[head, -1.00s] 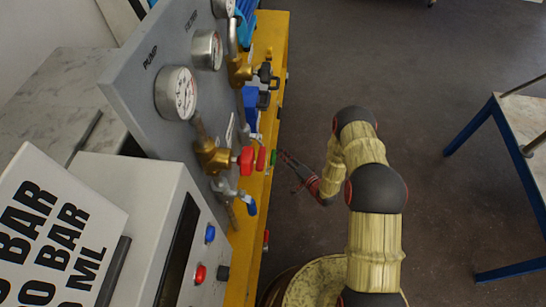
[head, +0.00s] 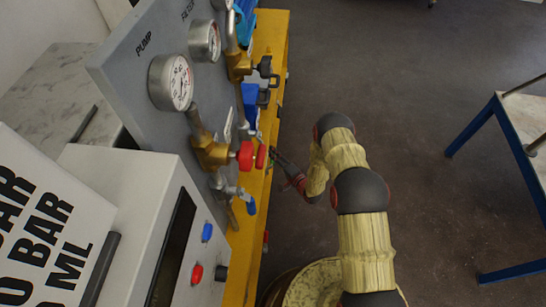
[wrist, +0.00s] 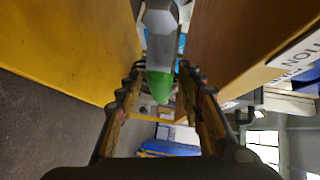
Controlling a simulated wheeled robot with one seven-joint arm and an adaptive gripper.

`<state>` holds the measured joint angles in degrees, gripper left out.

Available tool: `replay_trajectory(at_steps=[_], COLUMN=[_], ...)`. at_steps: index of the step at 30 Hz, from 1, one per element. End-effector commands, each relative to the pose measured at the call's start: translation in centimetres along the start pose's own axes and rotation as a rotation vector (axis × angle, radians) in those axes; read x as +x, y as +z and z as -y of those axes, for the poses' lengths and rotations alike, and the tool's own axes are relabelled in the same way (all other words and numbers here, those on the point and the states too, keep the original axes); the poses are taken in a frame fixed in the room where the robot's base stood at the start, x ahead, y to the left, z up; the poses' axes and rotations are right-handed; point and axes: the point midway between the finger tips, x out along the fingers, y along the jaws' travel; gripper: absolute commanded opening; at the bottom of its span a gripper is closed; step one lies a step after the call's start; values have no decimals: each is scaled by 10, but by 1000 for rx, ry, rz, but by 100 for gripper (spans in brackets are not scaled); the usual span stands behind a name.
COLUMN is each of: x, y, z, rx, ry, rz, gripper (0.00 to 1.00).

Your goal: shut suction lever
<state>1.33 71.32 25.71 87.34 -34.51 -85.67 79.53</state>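A metal lever with a green tip (wrist: 160,85) hangs between the two fingers of my gripper (wrist: 158,72) in the wrist view. The fingers stand apart on either side of it, with a visible gap to each. A white label ending in "TION" (wrist: 300,50) is on the brown surface to its right. In the head view my gripper (head: 273,152) reaches the yellow bench edge beside the red handles, and the green tip is mostly hidden there.
A red-handled brass valve (head: 212,153) and a blue-tipped lever (head: 250,206) are close by on the grey gauge panel (head: 135,75). The yellow bench (head: 272,30) runs along the left. Open floor lies to the right, with a blue-legged table (head: 470,125) beyond.

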Motion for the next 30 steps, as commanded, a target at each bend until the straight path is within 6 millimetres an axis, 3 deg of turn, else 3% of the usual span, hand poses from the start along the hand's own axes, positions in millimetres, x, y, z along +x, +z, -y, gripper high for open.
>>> replay_trajectory(at_steps=[7,26,30], x=[0,0,0], y=[0,0,0], z=[0,0,0], rx=[0,0,0], ry=[0,0,0], rz=[0,-1,-1], gripper=[36,1,0])
